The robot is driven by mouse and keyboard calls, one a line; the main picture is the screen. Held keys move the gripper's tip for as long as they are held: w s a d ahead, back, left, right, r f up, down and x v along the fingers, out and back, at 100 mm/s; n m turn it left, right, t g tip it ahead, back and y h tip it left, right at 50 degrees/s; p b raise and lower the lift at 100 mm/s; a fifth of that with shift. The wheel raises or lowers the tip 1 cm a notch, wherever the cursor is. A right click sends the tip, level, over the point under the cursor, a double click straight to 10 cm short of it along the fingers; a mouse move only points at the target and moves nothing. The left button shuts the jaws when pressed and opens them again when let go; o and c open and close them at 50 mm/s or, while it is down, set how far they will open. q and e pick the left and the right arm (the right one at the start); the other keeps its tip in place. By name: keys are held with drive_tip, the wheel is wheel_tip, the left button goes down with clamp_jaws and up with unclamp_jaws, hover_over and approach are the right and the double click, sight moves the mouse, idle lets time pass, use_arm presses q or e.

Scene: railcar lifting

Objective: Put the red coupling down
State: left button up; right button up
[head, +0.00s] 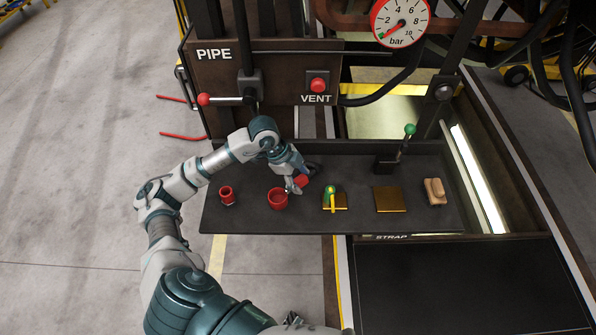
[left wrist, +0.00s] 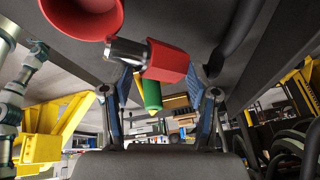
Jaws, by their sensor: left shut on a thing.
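The red coupling (head: 301,181) is in my left gripper (head: 297,182), over the dark tray (head: 250,222). In the left wrist view the coupling (left wrist: 168,62) is a red block with a metal end pointing left, between the two fingers (left wrist: 160,95). The gripper is shut on it, just to the upper right of a red round cup (head: 278,198). The cup also shows at the top left of the left wrist view (left wrist: 85,15). I cannot tell whether the coupling touches the tray. My right gripper is not in view.
A small red cylinder (head: 227,195) stands left of the cup. To the right are a green and yellow piece (head: 331,197), a flat brass plate (head: 389,199) and a tan block (head: 435,191). A green-knobbed lever (head: 408,135) rises at the tray's back right.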

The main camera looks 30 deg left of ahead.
use_arm(q)
drive_tip(key=w+a, duration=0.2)
drive_tip(key=w, duration=0.1)
drive_tip(key=shift+f, duration=0.1)
drive_tip(key=f+p, duration=0.2)
drive_tip(key=shift+w+a+f, duration=0.2)
drive_tip(key=shift+w+f, duration=0.15)
drive_tip(key=shift+f, duration=0.25)
drive_tip(key=shift+f, duration=0.15)
drive_tip(key=o, duration=1.3)
